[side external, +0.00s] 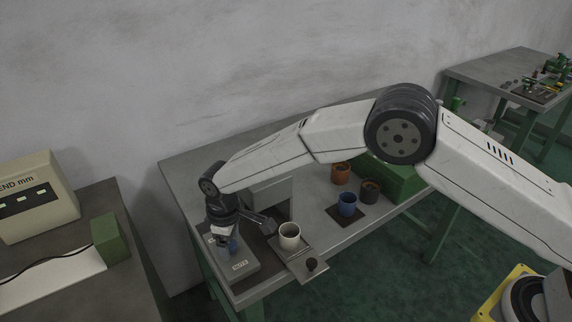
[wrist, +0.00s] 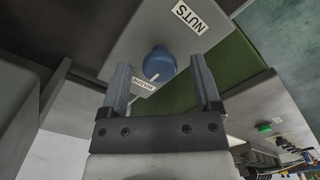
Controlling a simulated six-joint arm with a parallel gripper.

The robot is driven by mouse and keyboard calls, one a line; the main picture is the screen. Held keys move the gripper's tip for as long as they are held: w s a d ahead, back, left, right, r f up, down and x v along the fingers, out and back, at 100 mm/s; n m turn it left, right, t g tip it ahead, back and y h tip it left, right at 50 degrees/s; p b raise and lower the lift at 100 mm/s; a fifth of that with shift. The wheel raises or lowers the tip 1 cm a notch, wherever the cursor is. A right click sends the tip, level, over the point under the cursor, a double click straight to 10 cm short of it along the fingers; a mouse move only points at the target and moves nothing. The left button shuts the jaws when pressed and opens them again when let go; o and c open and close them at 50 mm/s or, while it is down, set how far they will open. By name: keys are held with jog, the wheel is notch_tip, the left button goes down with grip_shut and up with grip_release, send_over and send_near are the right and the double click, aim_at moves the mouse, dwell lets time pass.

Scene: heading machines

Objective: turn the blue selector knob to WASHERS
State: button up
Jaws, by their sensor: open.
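The blue selector knob (wrist: 158,62) sits on a grey plate (wrist: 128,43) between two white labels. The NUTS label (wrist: 188,17) reads clearly; the other label (wrist: 145,84) is partly covered and too small to read surely. A small pale mark shows on the knob's edge on the side of that second label. My gripper (wrist: 160,70) is open, its two fingers either side of the knob with a gap to each; I cannot tell whether the tips reach its height. In the side external view my gripper (side external: 228,238) points down over the plate, mostly hiding the knob.
A white cup (side external: 289,239) stands close right of the plate, near a black-knobbed slide (side external: 311,266). A blue cup (side external: 347,207), an orange cup (side external: 340,175) and a dark cup (side external: 370,192) stand further right by a green box (side external: 404,182). A display unit (side external: 35,200) stands at left.

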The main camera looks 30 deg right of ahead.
aim_at(235, 242)
jog(key=shift+r, duration=0.1)
jog(key=shift+r, duration=3.8)
jog(key=shift+d, duration=0.1)
jog(key=shift+s+d+r+m, duration=0.2)
jog(key=shift+d+r+m, duration=0.1)
jog(key=shift+d, duration=0.15)
jog(key=s+d+r+m+t, duration=0.15)
jog(key=s+d, duration=0.25)
jog(key=d, duration=0.4)
jog(key=s+d+r+m, duration=0.1)
jog(key=s+d+m, duration=0.25)
jog(key=d, duration=0.35)
jog(key=s+d+r+m+t, duration=0.1)
jog(key=s+d, duration=0.4)
jog(key=d, duration=0.3)
jog(key=s+d+m, duration=0.2)
jog(key=s+d, duration=0.4)
jog(key=s, duration=0.2)
jog(key=shift+s+f+m, duration=0.25)
jog(key=shift+f+m, duration=0.05)
jog(key=shift+f, duration=0.05)
